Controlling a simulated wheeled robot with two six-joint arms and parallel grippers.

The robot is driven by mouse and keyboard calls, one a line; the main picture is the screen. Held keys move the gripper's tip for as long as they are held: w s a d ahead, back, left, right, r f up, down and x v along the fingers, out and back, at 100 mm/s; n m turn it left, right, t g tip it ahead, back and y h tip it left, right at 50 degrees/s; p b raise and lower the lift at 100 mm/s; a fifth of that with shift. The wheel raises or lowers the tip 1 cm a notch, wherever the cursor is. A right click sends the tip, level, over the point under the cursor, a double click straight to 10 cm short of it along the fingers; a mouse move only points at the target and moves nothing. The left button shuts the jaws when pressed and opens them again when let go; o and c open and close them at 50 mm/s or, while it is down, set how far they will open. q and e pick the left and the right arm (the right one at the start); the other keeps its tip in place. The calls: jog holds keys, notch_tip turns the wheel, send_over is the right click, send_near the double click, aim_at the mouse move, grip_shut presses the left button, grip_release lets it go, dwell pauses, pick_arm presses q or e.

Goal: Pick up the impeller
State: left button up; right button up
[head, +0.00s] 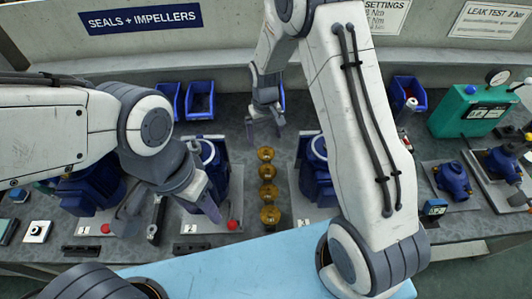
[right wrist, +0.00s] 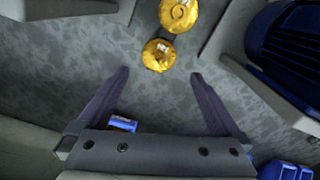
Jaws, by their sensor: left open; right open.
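Several brass-coloured impellers stand in a row down the middle of the bench in the head view, the furthest (head: 266,154) nearest my right gripper and the closest (head: 270,215) near the bench front. My right gripper (head: 265,128) is open and empty just beyond the furthest impeller. In the right wrist view one impeller (right wrist: 158,55) lies just ahead of the open fingertips, roughly centred between them, with another impeller (right wrist: 179,14) behind it, cut by the frame edge. My left gripper (head: 168,215) is open, pointing down in front of a blue pump, with no impeller between its fingers.
Blue pumps on pale plates flank the row, one left (head: 212,165) and one right (head: 316,165), partly hidden by my arms. Blue bins (head: 200,100) stand at the back. A green test box (head: 468,112) is at the right. Bare bench shows beside the impellers.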

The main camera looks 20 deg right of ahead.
aim_at(266, 151)
notch_tip(266, 151, down, 6)
jog(key=shift+s+d+f+p, duration=0.15)
jog(key=shift+f+p, duration=0.1)
jog(key=shift+p, duration=0.3)
jog(key=shift+r, duration=0.1)
jog(key=c, duration=1.3)
